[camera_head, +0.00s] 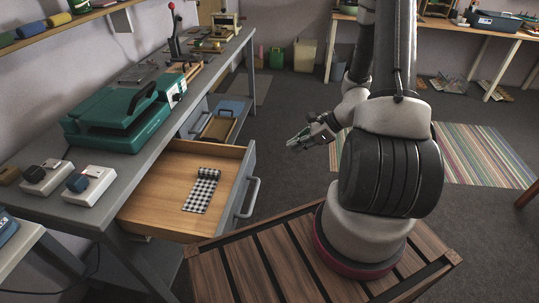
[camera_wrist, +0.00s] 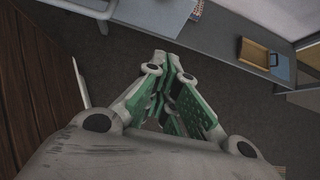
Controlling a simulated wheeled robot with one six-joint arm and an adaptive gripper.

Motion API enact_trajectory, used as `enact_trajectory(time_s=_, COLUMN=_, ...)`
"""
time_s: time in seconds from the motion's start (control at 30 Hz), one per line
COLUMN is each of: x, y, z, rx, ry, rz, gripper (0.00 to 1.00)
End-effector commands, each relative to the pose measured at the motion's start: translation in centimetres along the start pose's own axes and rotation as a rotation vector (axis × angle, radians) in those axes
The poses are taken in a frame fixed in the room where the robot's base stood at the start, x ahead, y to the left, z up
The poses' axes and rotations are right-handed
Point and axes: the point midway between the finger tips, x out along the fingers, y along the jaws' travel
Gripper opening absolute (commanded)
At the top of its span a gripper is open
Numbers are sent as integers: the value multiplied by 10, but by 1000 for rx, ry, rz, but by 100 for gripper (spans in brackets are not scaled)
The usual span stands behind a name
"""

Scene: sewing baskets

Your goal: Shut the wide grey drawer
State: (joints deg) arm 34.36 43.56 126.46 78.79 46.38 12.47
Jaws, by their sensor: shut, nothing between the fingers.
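The wide grey drawer (camera_head: 160,190) stands pulled far out from under the grey workbench in the head view. It has a wooden inside, a grey front and a light bar handle (camera_head: 249,197). A black-and-white checked cloth (camera_head: 202,195), partly rolled, lies in it. My gripper (camera_head: 291,143) is to the right of the drawer front, apart from the handle. In the wrist view my gripper (camera_wrist: 172,75) has its green-padded fingers together, with nothing between them, over dark floor. Part of a grey panel shows at the top of the wrist view; I cannot tell what it is.
A green machine (camera_head: 118,118) and small devices stand on the workbench (camera_head: 150,160). The carpet right of the drawers is clear.

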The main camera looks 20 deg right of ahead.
Motion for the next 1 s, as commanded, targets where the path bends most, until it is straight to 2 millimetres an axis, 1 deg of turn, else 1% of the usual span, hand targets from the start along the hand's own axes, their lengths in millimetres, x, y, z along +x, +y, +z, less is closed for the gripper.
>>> enact_trajectory(time_s=0.13, x=9, y=-2, z=0, rx=40, ry=4, rz=-12, gripper=0)
enact_trajectory(time_s=0.23, x=23, y=-2, z=0, rx=39, ry=5, rz=-9, gripper=0)
enact_trajectory(time_s=0.37, x=50, y=-1, z=-1, rx=39, ry=6, rz=-7, gripper=0)
enact_trajectory(time_s=0.5, x=81, y=-1, z=-1, rx=37, ry=6, rz=-7, gripper=0)
enact_trajectory(time_s=0.63, x=106, y=-2, z=1, rx=35, ry=6, rz=-9, gripper=0)
enact_trajectory(time_s=0.7, x=113, y=-3, z=11, rx=32, ry=5, rz=-10, gripper=0)
enact_trajectory(time_s=0.8, x=121, y=-4, z=20, rx=33, ry=5, rz=-10, gripper=0)
enact_trajectory(time_s=1.0, x=129, y=-4, z=28, rx=35, ry=5, rz=-11, gripper=0)
